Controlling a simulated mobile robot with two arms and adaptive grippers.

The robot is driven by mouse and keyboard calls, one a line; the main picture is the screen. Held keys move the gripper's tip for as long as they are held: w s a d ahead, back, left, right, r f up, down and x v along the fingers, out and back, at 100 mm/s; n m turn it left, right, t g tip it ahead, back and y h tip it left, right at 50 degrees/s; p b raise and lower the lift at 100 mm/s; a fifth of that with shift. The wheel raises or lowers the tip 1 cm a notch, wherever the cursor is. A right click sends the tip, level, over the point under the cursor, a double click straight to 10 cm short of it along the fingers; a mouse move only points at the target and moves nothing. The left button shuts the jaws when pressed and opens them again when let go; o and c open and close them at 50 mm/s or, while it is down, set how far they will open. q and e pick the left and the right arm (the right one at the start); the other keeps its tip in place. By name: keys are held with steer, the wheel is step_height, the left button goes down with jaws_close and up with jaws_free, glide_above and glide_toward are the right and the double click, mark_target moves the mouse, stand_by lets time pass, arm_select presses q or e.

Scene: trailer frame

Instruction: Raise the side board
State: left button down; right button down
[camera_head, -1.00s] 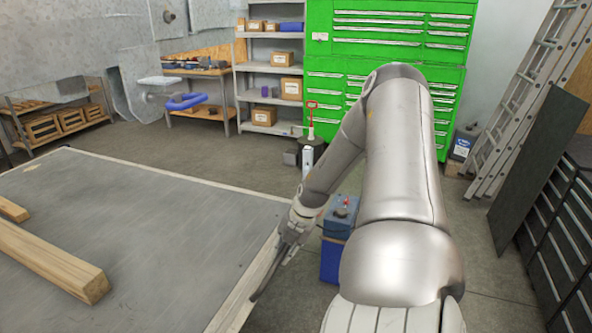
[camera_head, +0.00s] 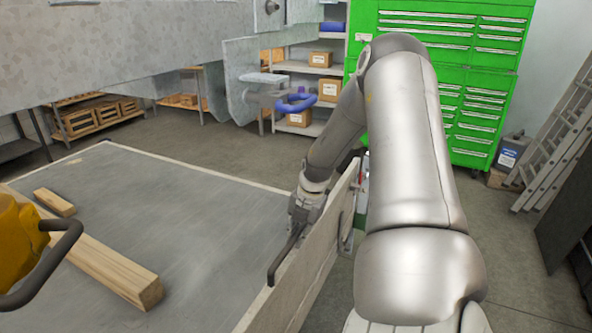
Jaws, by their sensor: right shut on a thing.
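The side board (camera_head: 318,268) is a pale wooden panel along the right edge of the trailer bed (camera_head: 200,215). It stands up above the bed's surface and leans slightly. My right gripper (camera_head: 308,250) is shut on the board's upper edge, one dark finger on the bed side and part of the other showing on the outer side. My right arm hides part of the far end of the board. The board's lower edge runs out of the picture at the bottom. My left gripper is not in view.
Wooden beams (camera_head: 105,265) lie on the bed at left. A yellow object with a dark curved handle (camera_head: 45,260) is close at the left edge. Grey metal (camera_head: 130,50) crosses the top left. A green drawer cabinet (camera_head: 480,100) and a ladder (camera_head: 560,150) stand behind.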

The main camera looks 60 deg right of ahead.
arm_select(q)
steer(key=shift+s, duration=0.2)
arm_select(e)
steer(key=shift+w, duration=0.1)
steer(key=c, duration=1.5)
jaws_free()
steer(key=shift+w, duration=0.2)
steer(key=shift+o, duration=0.4)
steer(key=shift+w+f, duration=0.1)
steer(key=shift+r, duration=0.2)
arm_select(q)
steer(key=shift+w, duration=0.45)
arm_select(e)
steer(key=v, duration=1.1)
steer(key=shift+r, duration=0.3)
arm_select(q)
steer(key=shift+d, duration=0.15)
